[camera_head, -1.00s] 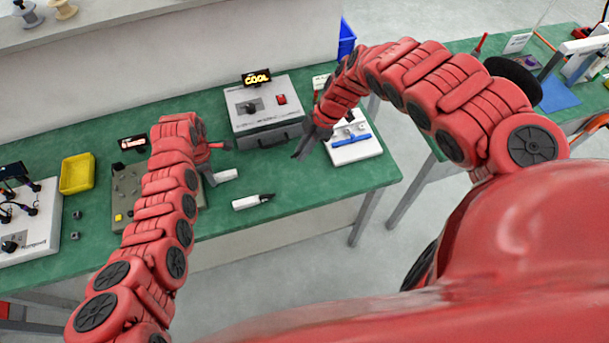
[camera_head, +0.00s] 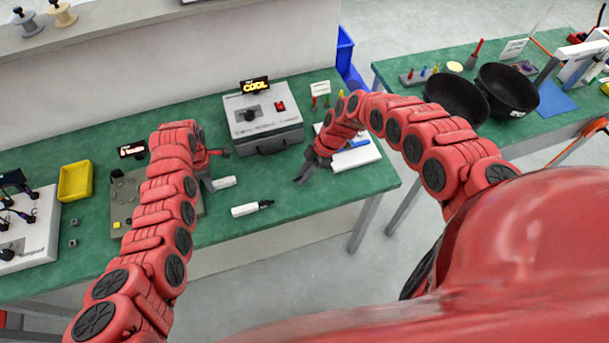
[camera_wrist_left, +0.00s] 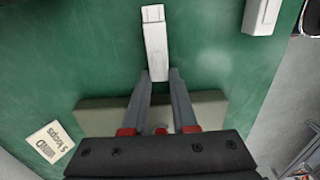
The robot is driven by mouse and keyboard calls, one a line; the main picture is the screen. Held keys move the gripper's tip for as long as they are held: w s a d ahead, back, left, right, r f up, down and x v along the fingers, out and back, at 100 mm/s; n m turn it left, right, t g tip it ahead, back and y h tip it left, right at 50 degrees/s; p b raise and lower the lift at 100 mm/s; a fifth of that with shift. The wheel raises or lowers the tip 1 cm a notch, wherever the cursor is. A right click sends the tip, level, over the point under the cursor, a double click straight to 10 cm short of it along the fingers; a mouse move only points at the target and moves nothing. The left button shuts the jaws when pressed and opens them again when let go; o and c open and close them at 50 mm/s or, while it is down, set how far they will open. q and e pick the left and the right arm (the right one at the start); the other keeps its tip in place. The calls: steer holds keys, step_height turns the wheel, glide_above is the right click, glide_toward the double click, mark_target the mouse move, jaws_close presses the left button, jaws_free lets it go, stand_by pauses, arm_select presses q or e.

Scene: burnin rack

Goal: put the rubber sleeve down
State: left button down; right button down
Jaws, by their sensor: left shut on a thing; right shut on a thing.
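My left gripper (camera_head: 214,176) is over the green bench on the left. In the left wrist view its fingers (camera_wrist_left: 160,76) are shut on the near end of a pale, narrow block (camera_wrist_left: 155,45), which also shows in the head view (camera_head: 225,183). I cannot tell whether this block is the rubber sleeve. My right gripper (camera_head: 303,176) points down over the bench in front of the grey box. It is shut, but what it holds is too small and dark to make out. No other thing in view is clearly a rubber sleeve.
A grey box with a "COOL" display (camera_head: 262,122) stands at the back. A white black-tipped tool (camera_head: 251,209) lies in front. A white stand with a blue part (camera_head: 352,158) is at right, a yellow tray (camera_head: 75,181) at left. The bench between the grippers is mostly clear.

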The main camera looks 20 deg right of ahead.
steer(key=shift+f, duration=0.55)
